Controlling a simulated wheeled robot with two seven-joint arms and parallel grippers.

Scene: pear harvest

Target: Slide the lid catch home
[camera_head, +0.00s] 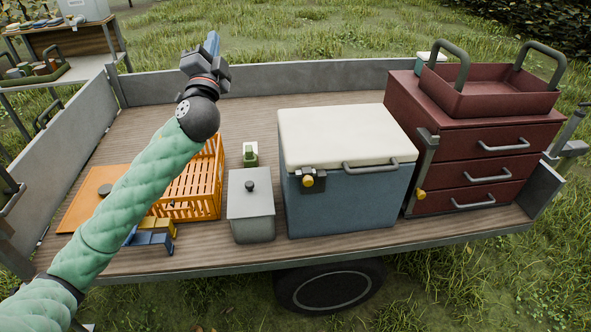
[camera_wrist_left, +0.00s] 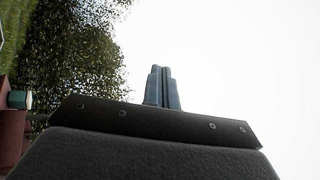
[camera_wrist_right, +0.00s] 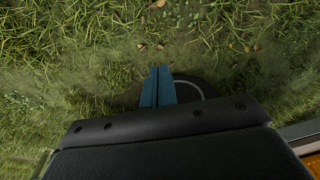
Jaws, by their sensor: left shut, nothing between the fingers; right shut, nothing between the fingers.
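A blue cool box (camera_head: 345,205) with a cream lid (camera_head: 340,135) stands on the trailer bed. The lid is down. A dark catch with a yellow knob (camera_head: 308,181) sits at the front left, just under the lid's edge; I cannot tell how far it is slid. My left gripper (camera_head: 212,42) is raised above the trailer, up and left of the cool box, shut and empty. Its blue fingers show together in the left wrist view (camera_wrist_left: 163,88). My right gripper (camera_wrist_right: 158,88) is shut and empty over grass in the right wrist view, and is not in the head view.
A grey lidded bin (camera_head: 250,215) stands left of the cool box. An orange crate (camera_head: 200,195) is left of that, partly behind my left arm. A dark red drawer cabinet (camera_head: 480,150) with a red tray (camera_head: 495,98) stands close on the right. Bare planks (camera_head: 260,105) lie behind.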

